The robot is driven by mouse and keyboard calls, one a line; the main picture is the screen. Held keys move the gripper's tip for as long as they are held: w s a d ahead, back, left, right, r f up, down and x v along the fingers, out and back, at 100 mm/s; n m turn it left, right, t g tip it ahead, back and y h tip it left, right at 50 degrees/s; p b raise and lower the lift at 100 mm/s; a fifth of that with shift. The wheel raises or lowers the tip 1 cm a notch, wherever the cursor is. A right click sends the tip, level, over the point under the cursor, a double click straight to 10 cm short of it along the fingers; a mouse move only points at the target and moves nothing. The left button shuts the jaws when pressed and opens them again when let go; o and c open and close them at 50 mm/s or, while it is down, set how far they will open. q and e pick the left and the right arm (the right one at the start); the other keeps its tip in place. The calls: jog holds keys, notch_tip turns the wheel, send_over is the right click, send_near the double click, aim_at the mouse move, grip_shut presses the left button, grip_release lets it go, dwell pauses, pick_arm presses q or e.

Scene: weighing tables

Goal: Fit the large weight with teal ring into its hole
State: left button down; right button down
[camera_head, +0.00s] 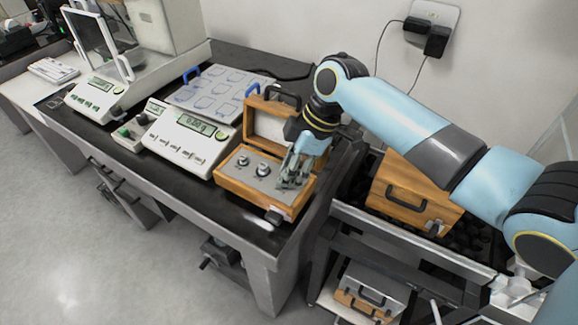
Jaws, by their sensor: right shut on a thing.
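An open wooden weight case (236,186) stands near the front right corner of the black table, its lid raised at the back. Two metallic weights, one at the left (242,160) and one near the middle (263,169), stand in its grey insert. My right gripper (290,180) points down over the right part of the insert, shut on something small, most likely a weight. The fingers hide most of it; I cannot make out a teal ring, the hole beneath, or whether it touches the insert. My left gripper is not in view.
A balance with a lit display (190,130) stands left of the case. Behind it lies a pale tray with blue handles (215,90). A larger balance (95,97) is further left. A closed wooden case (408,190) sits on the cart at right.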

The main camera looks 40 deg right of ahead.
jog(key=c, duration=1.1)
grip_release()
jog(key=v, duration=1.2)
jog(key=shift+s, duration=0.1)
